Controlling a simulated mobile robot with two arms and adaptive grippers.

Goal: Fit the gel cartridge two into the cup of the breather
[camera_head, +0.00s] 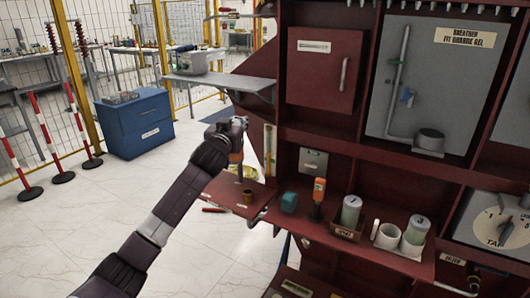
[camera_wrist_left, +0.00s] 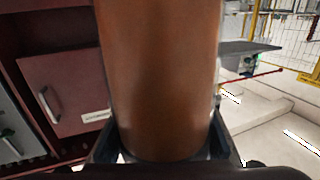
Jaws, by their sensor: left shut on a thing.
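My left gripper (camera_head: 238,140) is shut on an orange-brown cylinder, apparently a gel cartridge. The cylinder (camera_wrist_left: 160,80) fills the middle of the left wrist view, upright between the fingers. No number on it is readable. In the head view it is partly hidden by the gripper, which is above the small red shelf, left of the cabinet. The breather panel (camera_head: 408,85) is grey, with a label asking for orange gel. A grey cup (camera_head: 430,140) sits at its lower right, well right of my gripper. My right gripper is not in view.
A brown cup (camera_head: 247,197) is on the small red shelf (camera_head: 228,190).

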